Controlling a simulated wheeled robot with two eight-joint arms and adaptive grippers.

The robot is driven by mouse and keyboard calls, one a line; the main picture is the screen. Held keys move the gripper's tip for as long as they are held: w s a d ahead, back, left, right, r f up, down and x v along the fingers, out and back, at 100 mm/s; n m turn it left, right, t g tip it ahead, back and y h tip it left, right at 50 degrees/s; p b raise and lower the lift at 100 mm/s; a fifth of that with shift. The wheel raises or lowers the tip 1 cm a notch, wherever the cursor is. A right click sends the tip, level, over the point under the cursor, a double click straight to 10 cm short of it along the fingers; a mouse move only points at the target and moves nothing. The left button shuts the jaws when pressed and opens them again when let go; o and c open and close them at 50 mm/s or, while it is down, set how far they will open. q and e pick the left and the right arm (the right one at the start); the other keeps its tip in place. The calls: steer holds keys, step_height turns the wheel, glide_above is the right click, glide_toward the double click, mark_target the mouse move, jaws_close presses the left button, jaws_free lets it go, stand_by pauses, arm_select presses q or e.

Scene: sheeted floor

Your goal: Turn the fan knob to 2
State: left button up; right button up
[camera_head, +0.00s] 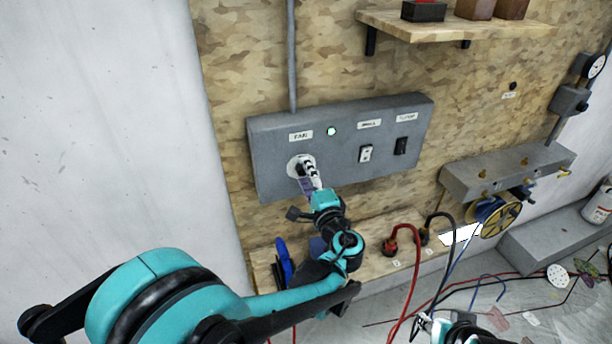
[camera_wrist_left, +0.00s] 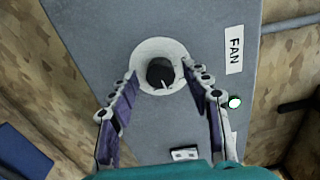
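The fan knob (camera_wrist_left: 161,72) is a dark round knob on a white dial plate (camera_wrist_left: 150,50), beside the FAN label (camera_wrist_left: 234,50). In the head view the dial plate (camera_head: 294,166) sits at the left of the grey panel (camera_head: 333,150), and my left gripper hides most of the knob. My left gripper (camera_head: 308,167) is in front of the dial; in the wrist view its fingers (camera_wrist_left: 160,82) are spread on either side of the knob, with gaps between. The dial numbers are too small to read. My right gripper (camera_head: 428,322) shows only partly at the bottom edge; its opening is unclear.
A green light (camera_head: 331,131) and two switches, one white (camera_head: 366,153) and one black (camera_head: 401,146), are on the same panel. A wooden shelf (camera_head: 455,25) is above. Red cable (camera_head: 415,270) and black cable hang below right, near a yellow wheel (camera_head: 501,214).

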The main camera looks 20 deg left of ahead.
arm_select(q)
steer(key=v, duration=1.2)
stand_by(0.3)
steer(key=s+a+f+n+g+h+b, duration=0.25)
steer(key=s+a+f+n+g, duration=0.3)
steer(key=a+f, duration=0.45)
steer(key=s+d+f+n+g+h+b, duration=0.1)
steer(key=s+d+f+n+g+h, duration=0.1)
steer(key=s+f+n+h, duration=0.3)
steer(key=shift+s+d+f+n+h, duration=0.3)
steer(key=shift+s+n+h, duration=0.35)
steer(key=shift+s+h, duration=1.15)
steer(key=shift+s+y, duration=0.55)
